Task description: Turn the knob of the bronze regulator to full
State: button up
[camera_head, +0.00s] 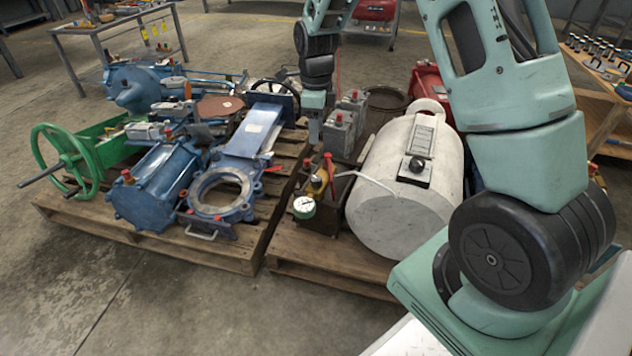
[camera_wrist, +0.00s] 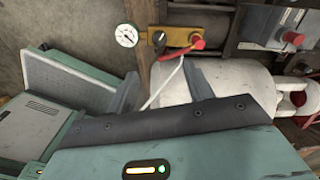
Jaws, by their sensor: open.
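A bronze-yellow regulator (camera_head: 318,183) stands at the front of the right pallet, beside a white cylinder. Its round white gauge (camera_head: 304,207) faces forward. In the wrist view the regulator body (camera_wrist: 178,36) lies near the top, with the gauge (camera_wrist: 126,35) to its left, a black knob (camera_wrist: 159,39) on it and a red knob (camera_wrist: 198,42) at its right end. A red piece also shows there; which knob sets the regulator I cannot tell. My gripper (camera_wrist: 163,88) is open and empty, its two fingers apart, with the regulator beyond the fingertips. In the head view my gripper (camera_head: 314,128) hangs behind the regulator.
The white cylinder (camera_head: 385,205) with a thin white rod lies right of the regulator. Grey boxes (camera_head: 345,128) stand behind it. The left pallet (camera_head: 150,240) holds blue valves and a green handwheel (camera_head: 62,160). Open floor (camera_head: 110,290) lies in front.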

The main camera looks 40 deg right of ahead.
aim_at(316, 178)
notch_tip(316, 178, down, 16)
jog(key=b, duration=0.7)
jog(key=shift+c, duration=0.3)
jog(key=c, duration=0.9)
